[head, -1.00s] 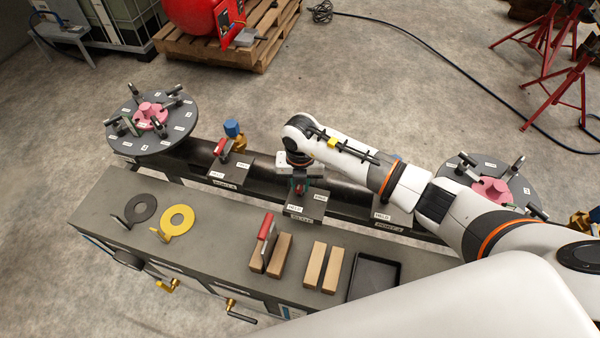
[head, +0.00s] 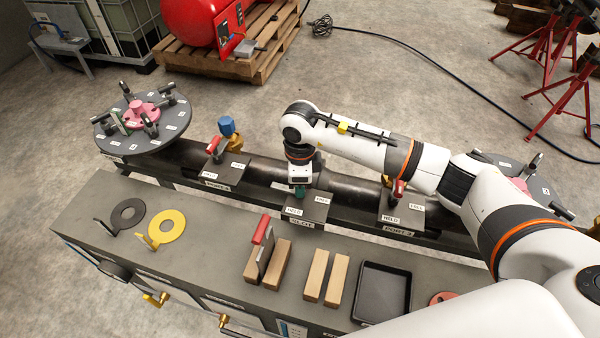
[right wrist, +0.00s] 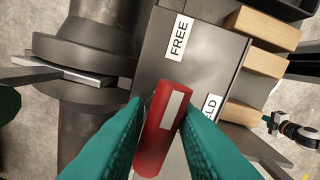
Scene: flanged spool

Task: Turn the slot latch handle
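The slot latch handle (right wrist: 162,125) is a red grip with a pale patch, seen in the right wrist view over a grey block with FREE and HELD labels. It lies nearer HELD than FREE. My right gripper (right wrist: 161,108) has its teal fingers on either side of the handle; a thin gap shows at the left finger, so it looks open around it. In the head view my right gripper (head: 299,192) points down at the block labelled SLOT (head: 318,210), and its body hides the handle there. My left gripper is not in view.
Similar red-handled latches stand on the blocks at left (head: 214,146) and right (head: 398,188). A dark pipe (head: 340,188) runs behind.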

